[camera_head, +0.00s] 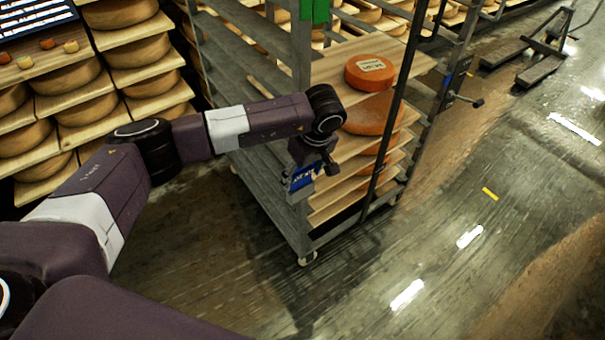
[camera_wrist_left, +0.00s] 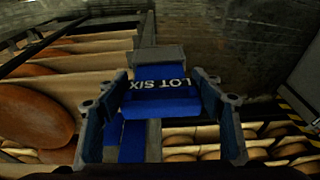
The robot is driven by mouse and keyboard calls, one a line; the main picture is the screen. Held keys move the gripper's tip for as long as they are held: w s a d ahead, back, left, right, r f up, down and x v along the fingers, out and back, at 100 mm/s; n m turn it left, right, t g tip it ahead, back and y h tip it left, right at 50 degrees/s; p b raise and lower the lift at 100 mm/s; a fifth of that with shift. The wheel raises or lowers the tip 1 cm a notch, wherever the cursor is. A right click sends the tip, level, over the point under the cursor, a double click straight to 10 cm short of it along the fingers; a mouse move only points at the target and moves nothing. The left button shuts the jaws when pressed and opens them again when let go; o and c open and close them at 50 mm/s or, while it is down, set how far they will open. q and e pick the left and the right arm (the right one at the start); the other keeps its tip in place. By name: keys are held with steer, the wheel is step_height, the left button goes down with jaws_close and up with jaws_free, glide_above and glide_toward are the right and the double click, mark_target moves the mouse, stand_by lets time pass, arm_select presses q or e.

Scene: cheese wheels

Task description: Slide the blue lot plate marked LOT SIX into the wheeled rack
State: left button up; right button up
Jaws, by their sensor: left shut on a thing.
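The blue lot plate (camera_head: 301,179) is in my left gripper (camera_head: 316,170), at the near corner post of the wheeled rack (camera_head: 292,231). In the left wrist view the plate (camera_wrist_left: 160,98) lies between the two fingers of the gripper (camera_wrist_left: 160,84), and its white letters LOT SIX read upside down. The left gripper is shut on the plate. A grey block (camera_wrist_left: 158,57) shows just beyond the plate, and a grey post runs below it. I cannot tell whether the plate touches the rack or sits in a holder. My right gripper is not in view.
The rack holds wooden boards with orange cheese wheels; a labelled one (camera_head: 369,72) is on top. A shelf of cheeses (camera_head: 62,88) stands at the left. A dark pallet-jack-like thing (camera_head: 541,62) is at the far right. The wet floor (camera_head: 470,190) right of the rack is mostly clear.

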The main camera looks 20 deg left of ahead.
mark_target(303, 189)
arm_select(q)
steer(key=shift+b+x, duration=0.75)
steer(key=shift+x, duration=0.1)
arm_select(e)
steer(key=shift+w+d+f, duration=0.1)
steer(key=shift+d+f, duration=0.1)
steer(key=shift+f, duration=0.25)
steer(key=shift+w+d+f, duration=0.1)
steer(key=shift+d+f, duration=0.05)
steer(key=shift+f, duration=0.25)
arm_select(q)
steer(key=shift+s+d+f, duration=0.1)
steer(key=shift+d+f, duration=0.05)
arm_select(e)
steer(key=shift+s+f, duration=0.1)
arm_select(q)
steer(key=shift+f+b, duration=0.55)
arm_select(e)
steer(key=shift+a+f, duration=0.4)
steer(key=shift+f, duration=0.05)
arm_select(q)
steer(key=shift+f+b, duration=0.55)
steer(key=shift+f, duration=0.05)
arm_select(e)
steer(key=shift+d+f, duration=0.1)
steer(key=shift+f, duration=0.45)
